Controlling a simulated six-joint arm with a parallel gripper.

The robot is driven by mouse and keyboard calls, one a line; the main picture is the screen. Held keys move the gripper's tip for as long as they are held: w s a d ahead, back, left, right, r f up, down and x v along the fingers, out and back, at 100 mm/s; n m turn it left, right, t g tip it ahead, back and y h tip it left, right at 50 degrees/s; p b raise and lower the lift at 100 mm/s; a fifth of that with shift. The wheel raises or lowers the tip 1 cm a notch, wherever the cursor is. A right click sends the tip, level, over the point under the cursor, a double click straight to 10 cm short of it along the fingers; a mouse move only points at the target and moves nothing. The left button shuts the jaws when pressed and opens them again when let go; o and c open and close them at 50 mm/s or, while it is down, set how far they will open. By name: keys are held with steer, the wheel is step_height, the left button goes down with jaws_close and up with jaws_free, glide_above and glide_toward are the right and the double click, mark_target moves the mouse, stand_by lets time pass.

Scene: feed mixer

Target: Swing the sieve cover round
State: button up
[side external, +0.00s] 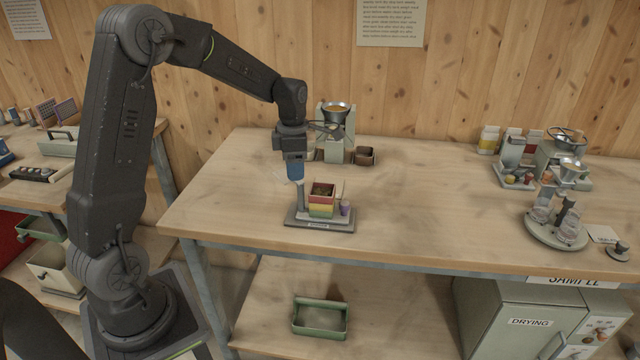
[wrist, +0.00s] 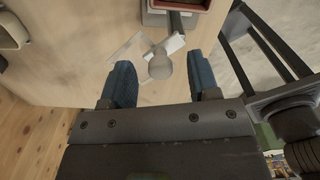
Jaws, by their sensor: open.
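My gripper (side external: 296,180) points down just left of and above the stack, by an upright grey post (side external: 301,198). In the wrist view, my blue fingers (wrist: 161,78) are open, on either side of a rounded pale knob (wrist: 159,66). A clear flat plate beside it (wrist: 128,47) may be the sieve cover. Contact cannot be told.
A small purple item (side external: 345,207) stands right of the stack. Behind are a feed mixer with a metal funnel (side external: 336,108) and a brown box (side external: 365,156). A glass-jar carousel (side external: 557,232) stands at the right. The bench between is clear.

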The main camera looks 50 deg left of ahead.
steer(key=shift+r, duration=2.3)
